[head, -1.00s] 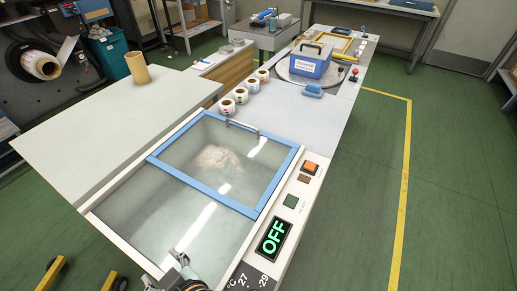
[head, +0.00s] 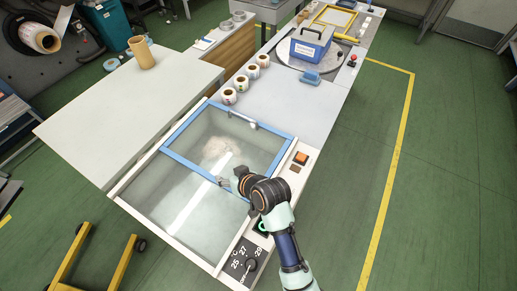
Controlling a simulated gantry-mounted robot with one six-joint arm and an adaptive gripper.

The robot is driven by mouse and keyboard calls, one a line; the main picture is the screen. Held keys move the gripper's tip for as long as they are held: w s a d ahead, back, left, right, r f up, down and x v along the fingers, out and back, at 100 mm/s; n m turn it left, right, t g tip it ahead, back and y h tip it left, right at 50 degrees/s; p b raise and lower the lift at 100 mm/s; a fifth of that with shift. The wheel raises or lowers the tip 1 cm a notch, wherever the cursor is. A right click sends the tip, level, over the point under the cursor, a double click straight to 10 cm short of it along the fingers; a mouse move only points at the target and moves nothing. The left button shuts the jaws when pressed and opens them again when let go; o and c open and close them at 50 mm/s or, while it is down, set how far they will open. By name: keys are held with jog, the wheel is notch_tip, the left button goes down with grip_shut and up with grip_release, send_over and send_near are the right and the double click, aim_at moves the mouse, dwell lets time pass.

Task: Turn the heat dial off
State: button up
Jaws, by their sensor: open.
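The heat dial (head: 250,265) is a dark knob on a black panel marked 25, 27 and 29, at the near end of the machine's right-hand control strip. Its exact pointer setting is too small to tell. My gripper (head: 222,181) is open and empty over the glass top, near the blue frame's lower edge. It is up and to the left of the dial, well apart from it.
A blue-framed glass lid (head: 276,172) with a metal handle covers the far part of the machine. An orange button (head: 301,158) sits on the control strip. Several label rolls (head: 241,82) and a blue toolbox (head: 310,48) stand further back. Green floor is clear on the right.

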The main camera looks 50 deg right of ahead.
jog(key=s+d+p, duration=0.1)
jog(key=d, duration=0.1)
jog(key=s+d+r+m+p, duration=0.1)
jog(key=d+p, duration=0.1)
jog(key=d, duration=0.1)
jog(key=d+m+p, duration=0.1)
jog(key=d, duration=0.2)
jog(key=shift+s+d+r+g+p, duration=0.15)
jog(key=shift+s+g+p, duration=0.15)
jog(key=shift+s+p, duration=0.1)
jog(key=shift+s+d, duration=0.25)
jog(key=shift+d, duration=0.2)
jog(key=w+a+r+n, duration=0.2)
jog(key=w+a+r, duration=0.2)
jog(key=a+r, duration=0.45)
jog(key=s+a+r+n+t, duration=0.1)
jog(key=s+a+r+n, duration=0.1)
jog(key=a+r, duration=0.45)
jog(key=s+a+r+n+t+y, duration=0.1)
jog(key=s+a+r, duration=0.15)
jog(key=a, duration=0.65)
jog(key=s+a+r+n+t, duration=0.2)
jog(key=a+r, duration=0.3)
jog(key=a, duration=0.3)
notch_tip(320, 180, up, 28)
jog(key=p, duration=2.8)
jog(key=shift+w+d, duration=0.3)
jog(key=shift+d, duration=0.15)
